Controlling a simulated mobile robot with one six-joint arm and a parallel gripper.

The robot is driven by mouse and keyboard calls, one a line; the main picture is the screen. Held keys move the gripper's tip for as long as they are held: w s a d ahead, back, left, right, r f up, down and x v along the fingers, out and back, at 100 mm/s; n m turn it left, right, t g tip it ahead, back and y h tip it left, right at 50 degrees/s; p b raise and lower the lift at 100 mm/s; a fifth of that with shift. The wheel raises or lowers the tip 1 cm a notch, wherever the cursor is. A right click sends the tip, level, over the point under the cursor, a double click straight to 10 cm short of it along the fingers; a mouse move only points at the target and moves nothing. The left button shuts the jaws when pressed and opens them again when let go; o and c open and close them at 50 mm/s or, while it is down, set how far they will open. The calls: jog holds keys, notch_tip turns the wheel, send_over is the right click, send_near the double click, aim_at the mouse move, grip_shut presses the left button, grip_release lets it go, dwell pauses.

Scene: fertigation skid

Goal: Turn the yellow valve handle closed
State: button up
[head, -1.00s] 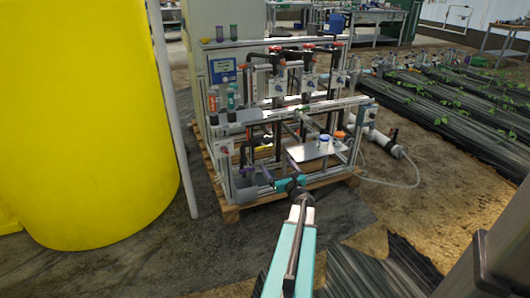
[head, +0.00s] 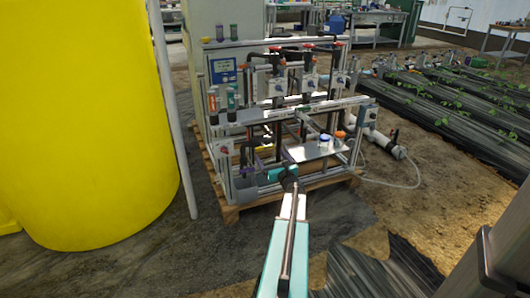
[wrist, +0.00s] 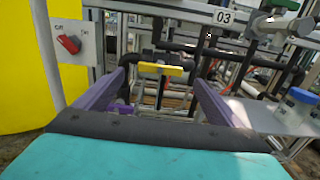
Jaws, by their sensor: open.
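The yellow valve handle (wrist: 160,68) shows in the wrist view as a short bar lying crosswise, on dark pipework. My gripper (wrist: 160,77) has its two purple fingers spread apart, one on each side of the handle in the picture. Nothing is between the fingertips that I can see as held. The handle appears beyond the fingertips, and I cannot tell the exact gap. In the head view my gripper (head: 262,168) is at the lower front of the skid (head: 240,118).
A red switch (wrist: 69,44) on a grey box is left of my gripper. A plate with a blue-capped jar (wrist: 297,105) is at the right. A large yellow tank (head: 85,120) stands left of the skid.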

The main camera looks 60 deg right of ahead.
aim_at(265, 148)
jog(key=shift+b+x, duration=0.45)
jog(key=shift+x, duration=2.85)
